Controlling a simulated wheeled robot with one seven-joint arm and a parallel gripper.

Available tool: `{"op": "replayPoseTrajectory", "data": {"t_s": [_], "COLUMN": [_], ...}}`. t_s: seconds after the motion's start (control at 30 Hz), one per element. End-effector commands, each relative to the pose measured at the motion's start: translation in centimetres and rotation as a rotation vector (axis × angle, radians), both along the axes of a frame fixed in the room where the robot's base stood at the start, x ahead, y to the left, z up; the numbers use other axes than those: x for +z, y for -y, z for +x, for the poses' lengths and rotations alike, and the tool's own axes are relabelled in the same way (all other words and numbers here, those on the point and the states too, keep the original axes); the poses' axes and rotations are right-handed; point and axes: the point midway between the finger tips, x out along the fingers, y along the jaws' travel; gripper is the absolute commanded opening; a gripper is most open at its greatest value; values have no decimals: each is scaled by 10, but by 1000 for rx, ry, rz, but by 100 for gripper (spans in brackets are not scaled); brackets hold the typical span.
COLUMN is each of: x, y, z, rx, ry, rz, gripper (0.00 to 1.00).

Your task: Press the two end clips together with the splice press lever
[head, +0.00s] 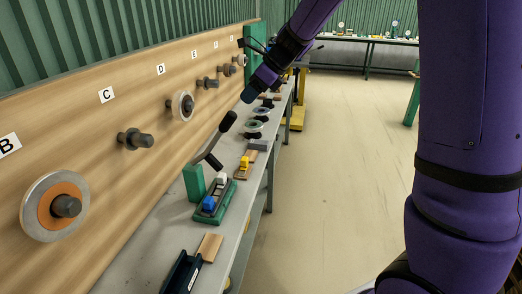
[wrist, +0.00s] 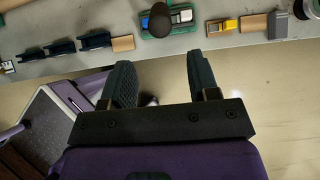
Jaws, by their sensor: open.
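The splice press has a green base (head: 213,207) on the grey bench, with a green post (head: 194,182) on its wall side. A blue clip (head: 208,203) and a white clip (head: 222,180) sit in it; whether they touch is unclear. Its black lever (head: 217,142) slants up to a dark knob. In the wrist view the knob (wrist: 159,20) lies beyond my fingertips, roughly between their lines, hiding part of the base (wrist: 147,31). My gripper (wrist: 162,65) is open and empty, apart from the lever.
A yellow piece (head: 244,163) on a wooden block lies farther along the bench. A dark blue holder (head: 181,271) and wooden block (head: 210,247) are nearer. The wooden wall board has lettered pegs, some holding coils (head: 41,205). The floor (head: 335,190) right of the bench is clear.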

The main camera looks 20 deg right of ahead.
Motion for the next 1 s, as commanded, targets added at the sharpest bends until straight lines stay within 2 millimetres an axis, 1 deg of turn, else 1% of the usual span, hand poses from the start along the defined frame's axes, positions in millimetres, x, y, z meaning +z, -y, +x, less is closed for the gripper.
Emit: {"op": "replayPoseTrajectory", "data": {"t_s": [0.27,1.0], "x": [-11,-50], "y": [-7,-33], "z": [4,22], "rx": [1,1], "ry": [-1,-1], "rz": [0,-1], "gripper": [55,55]}}
